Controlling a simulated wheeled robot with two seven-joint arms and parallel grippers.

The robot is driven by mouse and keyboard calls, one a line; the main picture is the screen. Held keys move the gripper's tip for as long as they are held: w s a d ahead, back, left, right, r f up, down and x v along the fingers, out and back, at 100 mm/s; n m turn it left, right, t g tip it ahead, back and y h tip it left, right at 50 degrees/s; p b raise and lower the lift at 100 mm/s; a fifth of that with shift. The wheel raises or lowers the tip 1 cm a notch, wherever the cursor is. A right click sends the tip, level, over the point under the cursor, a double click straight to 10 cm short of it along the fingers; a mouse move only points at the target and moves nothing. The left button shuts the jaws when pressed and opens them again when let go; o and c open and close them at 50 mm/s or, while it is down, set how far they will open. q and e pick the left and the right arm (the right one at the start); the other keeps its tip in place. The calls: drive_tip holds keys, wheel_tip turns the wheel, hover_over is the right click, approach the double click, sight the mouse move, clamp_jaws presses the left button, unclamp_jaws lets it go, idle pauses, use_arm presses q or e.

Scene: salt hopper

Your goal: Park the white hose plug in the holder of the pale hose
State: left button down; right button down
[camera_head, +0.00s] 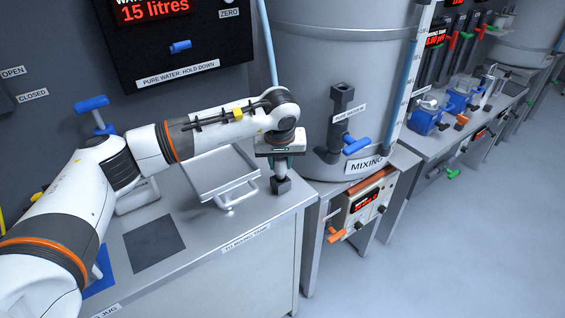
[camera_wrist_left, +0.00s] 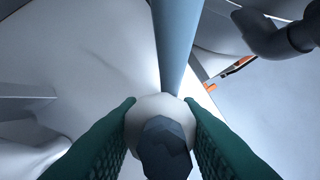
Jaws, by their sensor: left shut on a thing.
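My left gripper (camera_head: 281,168) points down over the right back corner of the steel bench. In the left wrist view its green fingers (camera_wrist_left: 163,118) are shut on the white hose plug (camera_wrist_left: 160,106), with one finger on each side. The pale blue hose (camera_wrist_left: 175,45) runs away from the plug; in the head view a pale hose (camera_head: 267,42) comes down behind my arm. A dark block (camera_head: 281,186), apparently the holder, shows right under the fingers. A dark faceted piece (camera_wrist_left: 166,150) covers part of the plug; I cannot tell whether the plug is seated. My right gripper is out of view.
A metal tray stand (camera_head: 222,178) is just left of the gripper. The big tank (camera_head: 335,70), with a dark inlet pipe (camera_head: 342,105) and blue valve handle (camera_head: 355,145), stands to the right. A dark square mat (camera_head: 154,244) lies on the bench. The floor at right is clear.

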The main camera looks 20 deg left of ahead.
sight(282, 171)
use_arm(q)
drive_tip(key=f, duration=0.2)
drive_tip(key=s, duration=0.1)
drive_tip(key=shift+s+d+f, duration=0.1)
drive_tip(key=shift+d+f, duration=0.25)
drive_tip(key=shift+f, duration=0.05)
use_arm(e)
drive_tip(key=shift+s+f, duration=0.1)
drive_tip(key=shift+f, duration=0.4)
use_arm(q)
drive_tip(key=shift+r, duration=0.5)
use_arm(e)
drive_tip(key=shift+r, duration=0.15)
use_arm(q)
drive_tip(key=shift+s+r, duration=0.1)
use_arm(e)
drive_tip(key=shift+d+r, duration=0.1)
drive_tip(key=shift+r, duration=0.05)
use_arm(q)
drive_tip(key=shift+w+a+g, duration=0.2)
drive_tip(key=shift+a+g, duration=0.05)
drive_tip(key=shift+g, duration=0.05)
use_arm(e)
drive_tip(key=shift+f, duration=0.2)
